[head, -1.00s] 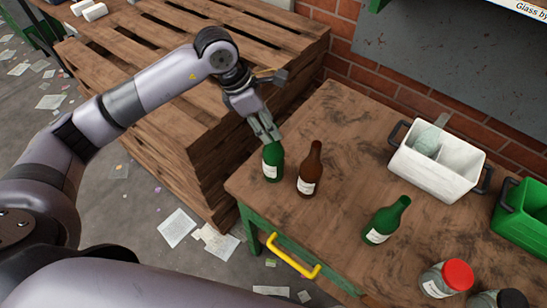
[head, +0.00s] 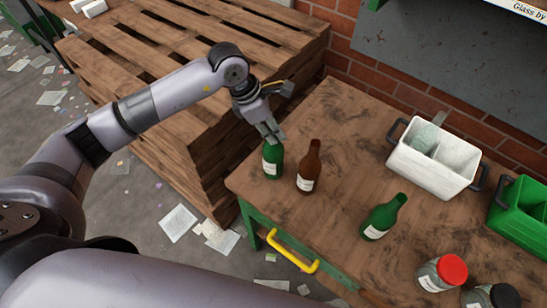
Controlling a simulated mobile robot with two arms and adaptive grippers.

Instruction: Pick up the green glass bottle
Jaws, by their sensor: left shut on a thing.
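A green glass bottle (head: 272,163) with a white label stands upright at the left corner of the wooden table. My left gripper (head: 271,138) is shut on its neck from above and hides the bottle's top. I cannot tell whether the bottle's base touches the table. A second green bottle (head: 384,217) with a white label is farther right on the table, apart from the gripper. My right gripper is not in view.
A brown bottle (head: 309,171) stands close to the right of the held bottle. A white bin (head: 440,180), a green bin (head: 525,222) and lidded jars (head: 440,274) are on the table (head: 335,237) farther right. Stacked pallets (head: 170,135) stand to the left.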

